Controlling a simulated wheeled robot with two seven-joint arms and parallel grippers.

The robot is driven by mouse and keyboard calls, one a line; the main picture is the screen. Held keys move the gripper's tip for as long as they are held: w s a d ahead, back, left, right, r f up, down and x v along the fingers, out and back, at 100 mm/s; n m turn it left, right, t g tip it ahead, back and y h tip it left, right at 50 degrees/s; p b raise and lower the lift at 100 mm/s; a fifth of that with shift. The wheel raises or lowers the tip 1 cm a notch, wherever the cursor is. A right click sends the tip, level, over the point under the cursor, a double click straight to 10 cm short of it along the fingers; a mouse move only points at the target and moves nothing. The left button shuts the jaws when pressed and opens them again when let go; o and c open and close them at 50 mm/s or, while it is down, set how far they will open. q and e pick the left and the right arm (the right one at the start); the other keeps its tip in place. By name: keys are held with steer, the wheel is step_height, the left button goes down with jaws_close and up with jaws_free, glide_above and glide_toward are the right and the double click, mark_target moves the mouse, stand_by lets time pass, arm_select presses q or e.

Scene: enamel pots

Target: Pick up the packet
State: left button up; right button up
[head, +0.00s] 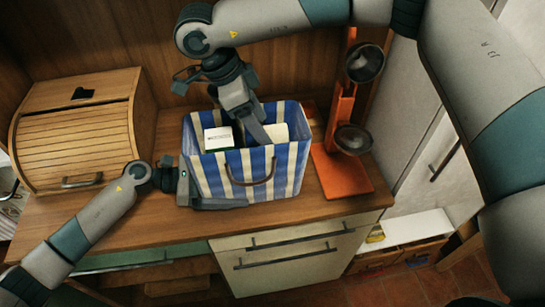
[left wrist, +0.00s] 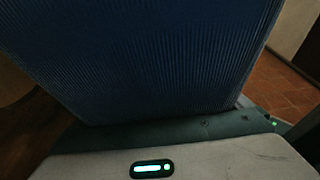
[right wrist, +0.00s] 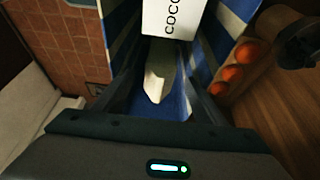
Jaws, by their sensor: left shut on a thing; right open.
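A blue-and-cream striped bag (head: 235,175) stands open on the wooden counter. My left gripper (head: 212,203) is shut on it low at its front left; its blue side (left wrist: 150,60) fills the left wrist view. My right gripper (head: 255,138) reaches down into the bag's mouth, open. In the right wrist view a pale cream packet-like thing (right wrist: 158,72) lies between its fingers, apparently not gripped. A white box with dark lettering starting "COCO" (right wrist: 172,18) is beyond it. In the head view a white box (head: 218,138) and a cream item (head: 277,132) show inside the bag.
An orange scale-like stand (head: 342,172) is right of the bag. A wooden bread box (head: 75,130) is at the left. Several orange round things (right wrist: 232,73) lie beside the bag. The counter (head: 150,215) is clear in front of the bread box.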

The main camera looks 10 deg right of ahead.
steer(key=x, duration=0.7)
stand_by(0.4)
stand_by(0.3)
jaws_close()
step_height(320, 180, up, 10)
stand_by(0.7)
stand_by(0.4)
